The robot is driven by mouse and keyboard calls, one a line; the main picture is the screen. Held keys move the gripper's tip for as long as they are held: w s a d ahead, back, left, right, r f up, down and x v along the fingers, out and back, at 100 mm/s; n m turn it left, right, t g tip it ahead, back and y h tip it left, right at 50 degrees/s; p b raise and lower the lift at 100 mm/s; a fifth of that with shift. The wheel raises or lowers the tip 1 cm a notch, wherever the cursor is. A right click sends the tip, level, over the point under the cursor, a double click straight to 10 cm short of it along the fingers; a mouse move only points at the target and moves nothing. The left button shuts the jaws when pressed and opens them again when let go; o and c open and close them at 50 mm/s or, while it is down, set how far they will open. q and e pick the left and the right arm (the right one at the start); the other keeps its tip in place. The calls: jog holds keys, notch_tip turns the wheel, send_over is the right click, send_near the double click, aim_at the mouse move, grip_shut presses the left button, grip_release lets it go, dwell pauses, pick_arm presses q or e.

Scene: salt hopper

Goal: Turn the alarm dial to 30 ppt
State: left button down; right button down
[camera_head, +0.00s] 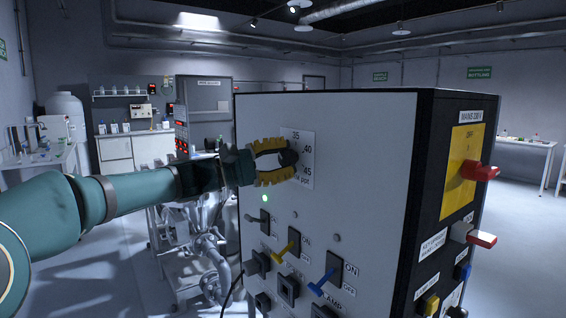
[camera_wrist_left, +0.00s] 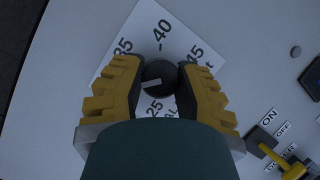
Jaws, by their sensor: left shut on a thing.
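The alarm dial is a black round knob (camera_head: 288,157) on a white scale plate (camera_head: 304,139) on the panel's front. My left gripper (camera_head: 284,160), with yellow fingers, is shut on the knob from the left. In the left wrist view, the knob (camera_wrist_left: 159,72) sits between the two fingers (camera_wrist_left: 160,80). Its pale pointer mark (camera_wrist_left: 151,84) points left and slightly down, toward the left finger, between the 35 and the 25. The scale number there is hidden behind that finger. My right gripper is not in view.
The grey panel box (camera_head: 350,130) has a lit green lamp (camera_head: 265,198) and several switches below the dial, including a yellow lever (camera_head: 287,248) and a blue lever (camera_head: 322,281). Red handles (camera_head: 480,172) stick out from its right side.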

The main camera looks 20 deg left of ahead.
pick_arm(q)
jog(key=shift+d+n+t, duration=0.1)
jog(key=shift+n+t, duration=0.3)
jog(key=shift+n, duration=0.8)
jog(key=c, duration=0.6)
grip_release()
jog(key=v, duration=1.2)
jog(key=shift+f, duration=0.15)
